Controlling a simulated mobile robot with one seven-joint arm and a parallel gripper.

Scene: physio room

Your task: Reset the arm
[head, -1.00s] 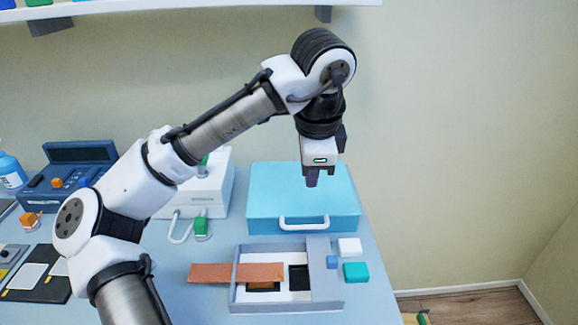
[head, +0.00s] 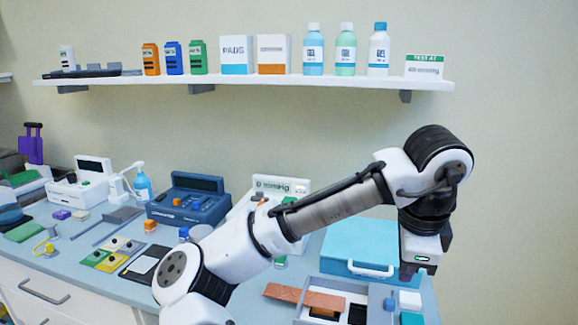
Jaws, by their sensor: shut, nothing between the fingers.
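My gripper (head: 412,272) hangs from my bent arm at the right of the head view, pointing down. Its fingers are shut and hold nothing. It shows in front of the right part of a light blue case (head: 350,243) with a white handle. I cannot tell how far above the bench the fingertips are.
A grey tray (head: 388,292) with an orange-brown strip (head: 306,296) across it lies below the case. White and teal blocks (head: 410,300) sit at its right. A blue device (head: 188,200) stands left of my arm. A loaded wall shelf (head: 250,82) runs above.

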